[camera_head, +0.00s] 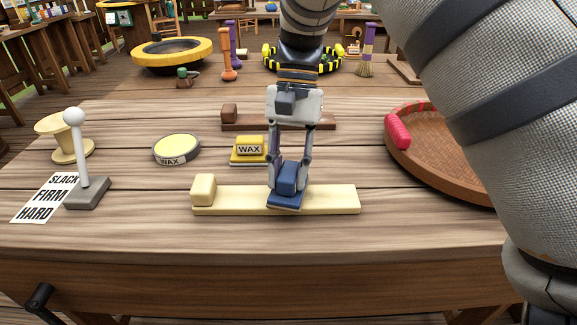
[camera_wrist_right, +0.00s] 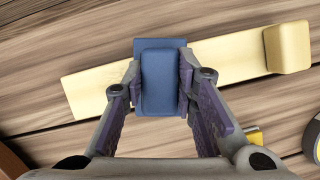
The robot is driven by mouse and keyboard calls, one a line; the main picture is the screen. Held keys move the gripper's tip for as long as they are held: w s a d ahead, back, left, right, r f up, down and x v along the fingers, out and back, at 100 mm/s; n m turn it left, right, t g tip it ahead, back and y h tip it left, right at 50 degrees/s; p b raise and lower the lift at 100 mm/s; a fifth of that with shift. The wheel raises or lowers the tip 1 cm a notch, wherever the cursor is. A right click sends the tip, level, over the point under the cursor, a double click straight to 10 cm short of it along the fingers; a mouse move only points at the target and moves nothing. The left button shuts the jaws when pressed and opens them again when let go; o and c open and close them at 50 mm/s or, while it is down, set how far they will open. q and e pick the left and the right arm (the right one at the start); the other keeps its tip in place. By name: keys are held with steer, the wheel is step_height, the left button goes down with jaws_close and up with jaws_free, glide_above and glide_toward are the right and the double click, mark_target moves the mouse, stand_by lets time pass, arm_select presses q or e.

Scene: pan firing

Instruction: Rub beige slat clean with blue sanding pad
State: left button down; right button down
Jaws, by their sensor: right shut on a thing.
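The beige slat (camera_head: 335,199) lies flat on the wooden table near its front, with a beige block (camera_head: 204,190) at its left end. The blue sanding pad (camera_head: 286,201) rests over the middle of the slat. My right gripper (camera_head: 288,180) points down and is shut on the pad's raised blue grip. In the right wrist view the slat (camera_wrist_right: 95,92) runs across under the pad (camera_wrist_right: 160,80), with the gripper's fingers (camera_wrist_right: 160,85) on both sides of the grip. Whether the pad presses on the slat is hard to tell. My left gripper is not in view.
A yellow wax block (camera_head: 249,150) and a round wax tin (camera_head: 176,150) stand behind the slat. A dark brown slat (camera_head: 240,125) lies farther back. A grey-based lever (camera_head: 86,190) stands at left, and a large brown round tray (camera_head: 430,165) at right.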

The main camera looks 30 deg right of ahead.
steer(key=shift+f, duration=0.35)
steer(key=shift+s+d+r, duration=0.2)
steer(key=shift+s+d, duration=0.1)
steer(key=shift+d, duration=0.2)
steer(key=shift+s+d+p, duration=0.45)
steer(key=shift+s+d, duration=0.1)
steer(key=shift+d, duration=0.35)
steer(key=shift+s+d+f, duration=0.15)
steer(key=shift+s+d, duration=0.45)
steer(key=shift+d, duration=0.3)
steer(key=shift+s+d+f, duration=0.1)
steer(key=shift+s+d, duration=0.45)
steer(key=shift+d, duration=0.35)
steer(key=shift+w+a+r, duration=0.1)
steer(key=shift+w+a, duration=0.45)
steer(key=shift+a, duration=0.3)
steer(key=shift+w+a, duration=0.55)
steer(key=shift+a, duration=0.3)
steer(key=shift+w+a+f, duration=0.1)
steer(key=shift+w+a, duration=0.35)
steer(key=shift+a, duration=0.35)
steer(key=shift+w+a+f, duration=0.1)
steer(key=shift+w+a, duration=0.35)
steer(key=shift+a, duration=0.3)
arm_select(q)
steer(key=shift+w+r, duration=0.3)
